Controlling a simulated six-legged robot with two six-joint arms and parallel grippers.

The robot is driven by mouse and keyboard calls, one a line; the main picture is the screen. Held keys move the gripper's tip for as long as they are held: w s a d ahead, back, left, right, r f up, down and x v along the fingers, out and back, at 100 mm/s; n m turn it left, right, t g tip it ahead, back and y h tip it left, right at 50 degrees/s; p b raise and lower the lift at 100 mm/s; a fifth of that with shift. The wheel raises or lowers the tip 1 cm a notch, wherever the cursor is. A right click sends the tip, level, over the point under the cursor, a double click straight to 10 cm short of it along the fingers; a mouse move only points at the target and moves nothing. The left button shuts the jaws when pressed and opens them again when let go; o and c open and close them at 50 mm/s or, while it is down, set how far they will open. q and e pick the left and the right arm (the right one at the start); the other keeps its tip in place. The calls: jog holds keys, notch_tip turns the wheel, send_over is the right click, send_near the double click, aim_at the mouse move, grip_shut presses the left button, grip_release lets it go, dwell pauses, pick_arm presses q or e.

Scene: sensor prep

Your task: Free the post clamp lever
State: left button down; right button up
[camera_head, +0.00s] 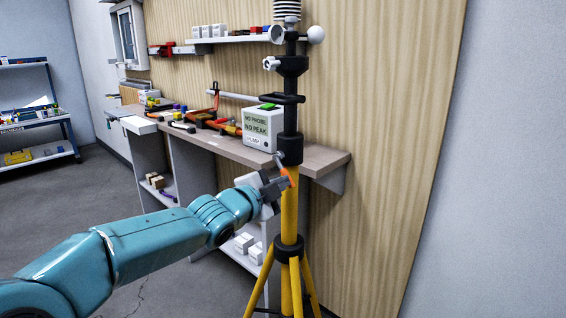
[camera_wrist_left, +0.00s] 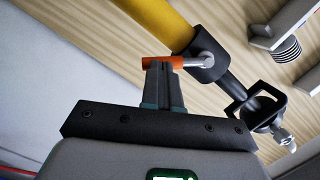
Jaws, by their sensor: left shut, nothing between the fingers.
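The yellow tripod post (camera_head: 290,218) stands upright in front of the bench, with a black clamp collar (camera_head: 293,155) near its top. The clamp lever (camera_head: 288,175) has a metal stem and an orange grip; it hangs down at the collar's side in the head view. In the left wrist view the orange lever (camera_wrist_left: 158,63) sticks out sideways from the collar (camera_wrist_left: 208,58). My left gripper (camera_wrist_left: 163,68) is shut and empty, its fingertips right at the orange grip. Whether they touch it I cannot tell. My right gripper is not in view.
A bench (camera_head: 320,160) with tools and a white pump box (camera_head: 262,127) stands close behind the post. The tripod legs (camera_head: 262,280) spread below. A blue-framed rack (camera_head: 40,120) stands far left. The floor between is mostly clear.

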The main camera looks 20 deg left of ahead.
pick_arm(q)
jog(key=shift+w+a+f+m+b, duration=0.15)
jog(key=shift+a+f+m+b, duration=0.3)
jog(key=shift+m+b, duration=0.85)
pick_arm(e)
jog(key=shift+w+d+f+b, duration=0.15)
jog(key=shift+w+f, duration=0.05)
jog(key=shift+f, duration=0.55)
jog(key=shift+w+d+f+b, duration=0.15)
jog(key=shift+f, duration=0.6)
pick_arm(q)
jog(key=shift+w+a+f+m+t+b, duration=0.1)
jog(key=shift+a+f+m+t+b, duration=0.15)
jog(key=shift+m+b, duration=0.3)
jog(key=shift+w+a+f+m+t+b, duration=0.15)
jog(key=shift+a+m+b, duration=0.2)
jog(key=shift+b, duration=0.3)
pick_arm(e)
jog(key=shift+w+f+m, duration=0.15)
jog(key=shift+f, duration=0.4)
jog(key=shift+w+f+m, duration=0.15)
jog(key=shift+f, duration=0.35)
pick_arm(q)
jog(key=shift+s+d, duration=0.1)
jog(key=shift+d, duration=0.05)
